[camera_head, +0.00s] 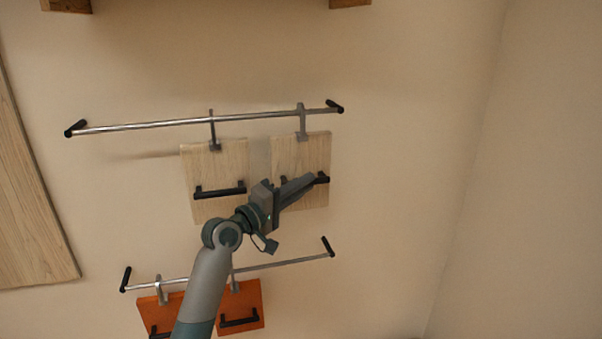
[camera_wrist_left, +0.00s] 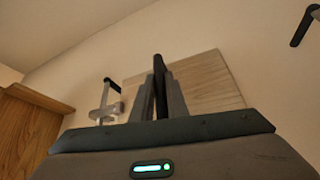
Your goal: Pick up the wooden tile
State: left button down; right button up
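Two pale wooden tiles with black bar handles hang by grey hooks from the upper metal rod in the head view: a left tile (camera_head: 215,172) and a right tile (camera_head: 301,155). My left gripper (camera_head: 312,181) is at the right tile's handle (camera_head: 322,179) and covers most of it. In the left wrist view, the two fingers (camera_wrist_left: 161,98) stand close together on either side of the black handle (camera_wrist_left: 159,66), with the pale tile (camera_wrist_left: 208,82) behind. They look shut on the handle. The tile still hangs on the rod. My right gripper is not in view.
The upper rod (camera_head: 165,124) has black end brackets. A lower rod (camera_head: 285,262) carries two orange tiles (camera_head: 247,301), partly behind my left arm. A large wooden panel (camera_head: 30,220) is at the left. The wall to the right is bare.

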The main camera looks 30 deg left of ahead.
aim_at(303, 172)
pick_arm(q)
jog(key=shift+r, duration=0.2)
jog(key=shift+r+b, duration=0.35)
jog(key=shift+r, duration=0.2)
notch_tip(303, 172, up, 2)
jog(key=shift+r+b, duration=0.1)
jog(key=shift+b, duration=0.35)
jog(key=s+d+p, duration=0.4)
jog(key=s+d, duration=0.7)
jog(key=d, duration=0.2)
jog(key=shift+s+d, duration=0.35)
